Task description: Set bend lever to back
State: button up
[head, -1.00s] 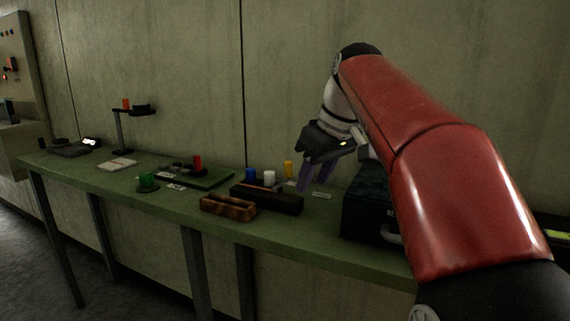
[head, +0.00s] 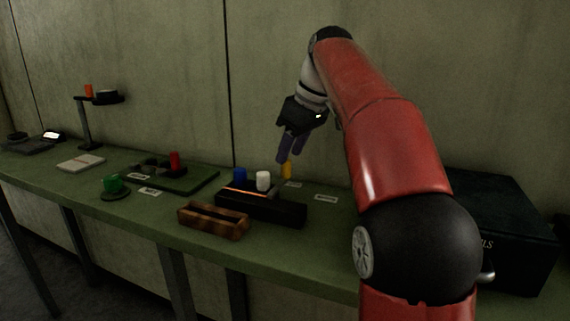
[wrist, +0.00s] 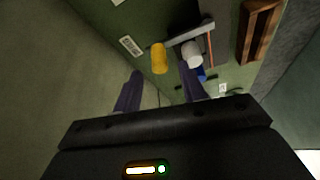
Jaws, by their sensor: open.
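A long black bender (head: 260,207) with a glowing orange strip (head: 248,191) sits on the green bench. A white knob (head: 263,181) and a blue knob (head: 239,174) stand at it, and a yellow knob (head: 286,170) stands behind its right end. The wrist view shows the yellow knob (wrist: 158,58), the white knob (wrist: 192,55) and a grey bar (wrist: 190,32) beside them. I cannot tell for sure which part is the bend lever. My gripper (head: 290,157) is open and empty, pointing down just above the yellow knob; I see no contact.
A wooden holder (head: 213,220) lies in front of the bender. A dark case (head: 500,230) stands at the right, behind my arm. A green board (head: 195,181) with a red piece (head: 174,160) and a green cup (head: 112,183) are to the left. The wall is close behind.

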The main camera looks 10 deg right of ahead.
jog(key=x, duration=0.4)
jog(key=shift+b, duration=0.35)
grip_shut()
